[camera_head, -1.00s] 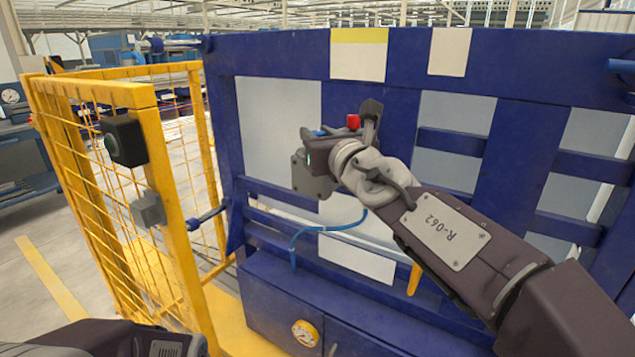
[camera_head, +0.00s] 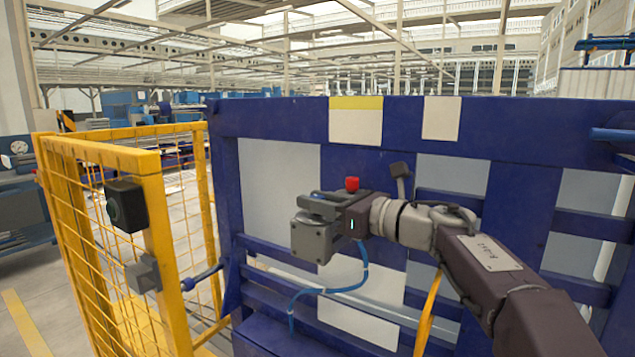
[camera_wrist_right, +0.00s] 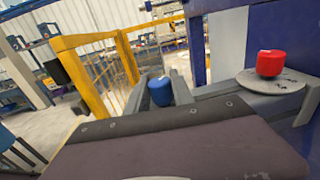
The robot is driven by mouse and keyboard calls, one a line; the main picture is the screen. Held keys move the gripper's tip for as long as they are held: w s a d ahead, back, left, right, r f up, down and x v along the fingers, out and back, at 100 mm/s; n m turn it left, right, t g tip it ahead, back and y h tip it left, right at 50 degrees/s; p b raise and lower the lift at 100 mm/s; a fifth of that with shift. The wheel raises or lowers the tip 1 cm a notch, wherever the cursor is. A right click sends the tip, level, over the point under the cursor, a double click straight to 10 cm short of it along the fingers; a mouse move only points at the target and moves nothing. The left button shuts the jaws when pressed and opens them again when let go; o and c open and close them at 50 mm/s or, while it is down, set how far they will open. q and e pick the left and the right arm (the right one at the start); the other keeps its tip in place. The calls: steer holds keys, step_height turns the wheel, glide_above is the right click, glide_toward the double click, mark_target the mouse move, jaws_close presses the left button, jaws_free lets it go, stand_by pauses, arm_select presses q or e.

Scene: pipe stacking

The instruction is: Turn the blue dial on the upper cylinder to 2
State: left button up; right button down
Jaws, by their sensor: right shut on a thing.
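The blue dial (camera_wrist_right: 160,91) shows in the right wrist view between the two grey fingers of my right gripper (camera_wrist_right: 158,92), which is shut on it. In the head view my right gripper (camera_head: 318,206) is in front of the blue frame, and the blue dial is hidden there. A red dial (camera_head: 352,184) stands just behind the gripper. It also shows in the right wrist view (camera_wrist_right: 270,63), on a round grey plate with small marks. I cannot read the blue dial's setting. My left gripper is out of view.
The blue frame (camera_head: 500,125) fills the middle and right, with pale panels and a hanging blue cable (camera_head: 318,291). A yellow mesh fence (camera_head: 100,148) stands at the left, carrying a black box (camera_head: 126,205). Open floor lies beyond the fence.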

steer(key=shift+f, duration=0.1)
stand_by(0.4)
steer(key=c, duration=1.1)
jaws_free()
